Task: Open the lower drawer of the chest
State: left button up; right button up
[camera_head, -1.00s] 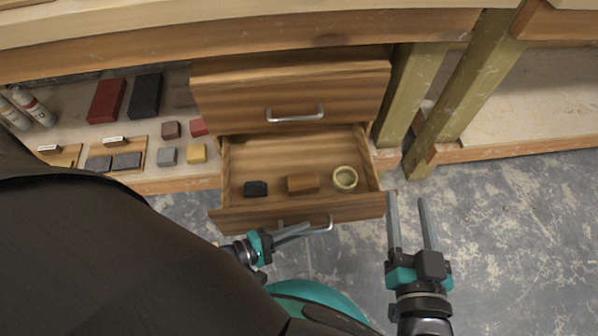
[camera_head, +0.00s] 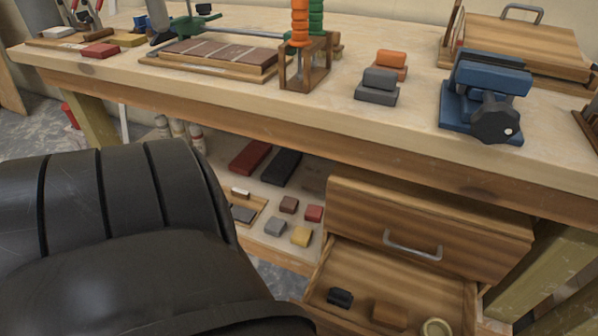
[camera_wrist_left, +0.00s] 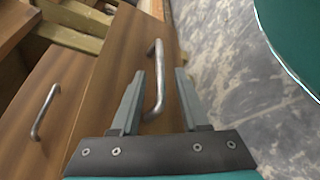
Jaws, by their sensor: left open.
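The chest's lower drawer (camera_head: 345,258) stands pulled out in the head view, its inside showing and its front cut off by the bottom edge. It holds a black block (camera_head: 340,298), a brown wooden block (camera_head: 390,314) and a cream ring (camera_head: 436,327). The upper drawer (camera_head: 430,222) is shut. In the left wrist view my left gripper (camera_wrist_left: 160,74) is open, with the lower drawer's metal handle (camera_wrist_left: 158,85) between or just beyond its fingers; contact is unclear. The upper drawer's handle (camera_wrist_left: 45,112) is to the left there. My right gripper is out of view.
The workbench top (camera_head: 330,112) overhangs the chest and carries a blue vise-like tool (camera_head: 485,95), grey and orange blocks and a wooden case (camera_head: 520,45). Small blocks lie on the shelf (camera_head: 262,225) left of the chest. Bare floor (camera_wrist_left: 225,85) lies before the drawer.

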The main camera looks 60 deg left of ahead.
pick_arm(q)
jog(key=p+v, duration=0.1)
jog(key=v, duration=1.2)
jog(key=shift+a+p, duration=0.15)
jog(key=shift+p, duration=0.2)
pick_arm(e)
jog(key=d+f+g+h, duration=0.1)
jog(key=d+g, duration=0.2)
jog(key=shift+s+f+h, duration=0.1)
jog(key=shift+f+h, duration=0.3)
pick_arm(q)
jog(key=shift+s+r, duration=0.1)
jog(key=shift+s, duration=0.05)
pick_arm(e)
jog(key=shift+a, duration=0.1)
